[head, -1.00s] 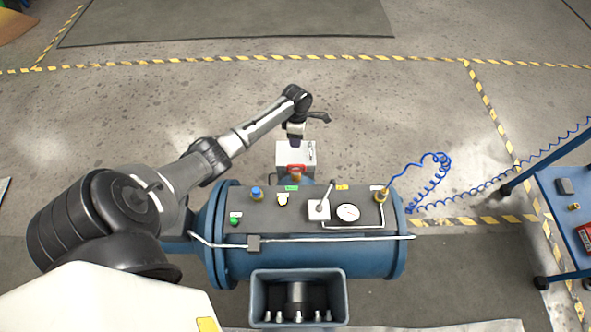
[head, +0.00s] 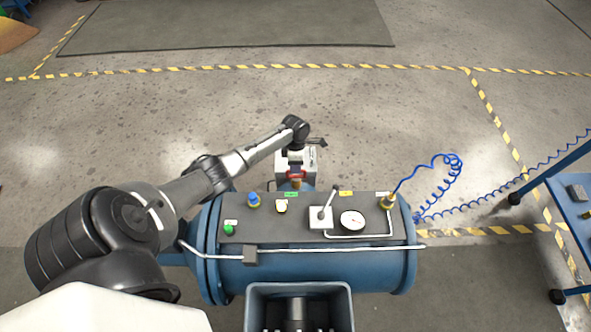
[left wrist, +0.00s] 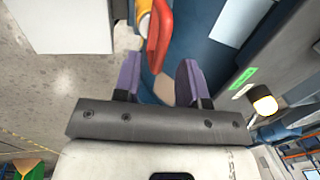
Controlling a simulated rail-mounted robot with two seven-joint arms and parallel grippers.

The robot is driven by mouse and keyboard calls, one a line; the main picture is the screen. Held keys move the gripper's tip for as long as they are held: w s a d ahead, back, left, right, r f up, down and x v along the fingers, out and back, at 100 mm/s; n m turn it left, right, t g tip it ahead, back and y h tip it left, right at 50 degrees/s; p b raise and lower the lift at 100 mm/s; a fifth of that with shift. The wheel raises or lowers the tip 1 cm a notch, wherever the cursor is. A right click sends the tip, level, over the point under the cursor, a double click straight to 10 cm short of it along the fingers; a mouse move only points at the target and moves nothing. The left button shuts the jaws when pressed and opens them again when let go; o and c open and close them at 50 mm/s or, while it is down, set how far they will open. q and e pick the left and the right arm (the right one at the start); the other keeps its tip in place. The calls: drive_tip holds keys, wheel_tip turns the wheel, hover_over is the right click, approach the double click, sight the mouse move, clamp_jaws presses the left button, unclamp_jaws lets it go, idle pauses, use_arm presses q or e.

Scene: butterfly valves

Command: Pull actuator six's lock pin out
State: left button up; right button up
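A light grey actuator box (head: 311,160) stands behind the blue tank (head: 330,268), with a red part (head: 295,185) at its near side. My left gripper (head: 295,165) points down over the box's near side, close above the red part, and hides some of the box. In the left wrist view, my left gripper (left wrist: 158,82) is open, its two purple fingers apart. A red handle-like piece (left wrist: 160,38) and an orange-yellow cylinder (left wrist: 144,18) lie ahead of the gap, not gripped. I cannot tell which piece is the lock pin. My right gripper is out of view.
The tank's dark top panel (head: 375,230) carries a gauge (head: 352,219), a lever (head: 328,205), a blue-capped fitting (head: 253,200) and a green button (head: 228,229). A coiled blue hose (head: 440,185) runs right towards a blue cart (head: 570,225). Floor behind the actuator is clear.

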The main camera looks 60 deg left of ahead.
use_arm(q)
drive_tip(key=shift+s+d+f, duration=0.1)
drive_tip(key=shift+d+f, duration=0.05)
drive_tip(key=shift+f, duration=0.65)
drive_tip(key=shift+c, duration=0.2)
clamp_jaws()
